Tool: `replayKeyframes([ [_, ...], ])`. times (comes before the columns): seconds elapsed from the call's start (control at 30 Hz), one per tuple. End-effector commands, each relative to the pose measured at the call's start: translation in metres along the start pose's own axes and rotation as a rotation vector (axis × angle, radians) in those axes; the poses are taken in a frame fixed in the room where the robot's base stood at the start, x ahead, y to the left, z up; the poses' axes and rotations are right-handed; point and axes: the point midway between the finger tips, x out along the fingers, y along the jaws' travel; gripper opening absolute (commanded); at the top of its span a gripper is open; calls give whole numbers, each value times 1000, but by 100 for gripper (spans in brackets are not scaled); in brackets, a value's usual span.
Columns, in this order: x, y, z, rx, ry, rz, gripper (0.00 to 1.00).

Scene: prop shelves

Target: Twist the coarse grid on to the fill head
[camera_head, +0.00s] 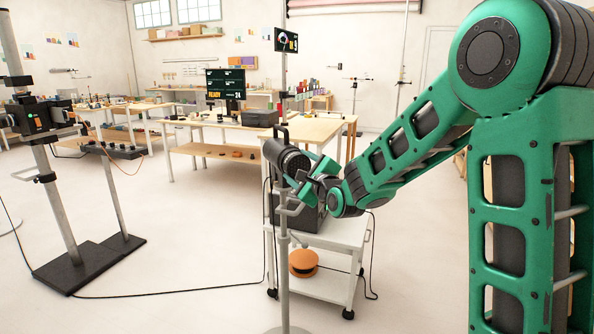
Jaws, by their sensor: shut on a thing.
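The fill head (279,151) is a dark cylinder on top of a grey stand, at the middle of the view. Its front end faces right, toward my arm. My green gripper (305,177) is at that front end, shut on a dark round piece (296,165), which seems to be the coarse grid. The piece is at the front of the head, in line with it or nearly so. It is small and partly covered by the gripper fingers, so I cannot tell whether it is seated or how far it is turned.
A white wheeled cart (341,236) stands behind the stand, with a dark box on top and an orange round thing (303,263) on its lower shelf. A black cable (180,291) runs over the floor. A camera stand (60,200) is at left. Open floor lies between.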

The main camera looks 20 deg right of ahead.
Motion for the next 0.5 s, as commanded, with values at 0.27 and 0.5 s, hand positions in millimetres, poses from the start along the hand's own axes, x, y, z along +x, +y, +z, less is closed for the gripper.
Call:
replayKeyframes([
  [0.27,1,-1,2,-2,-4,-3,70],
  [0.5,0,-1,1,-3,-2,-2,82],
])
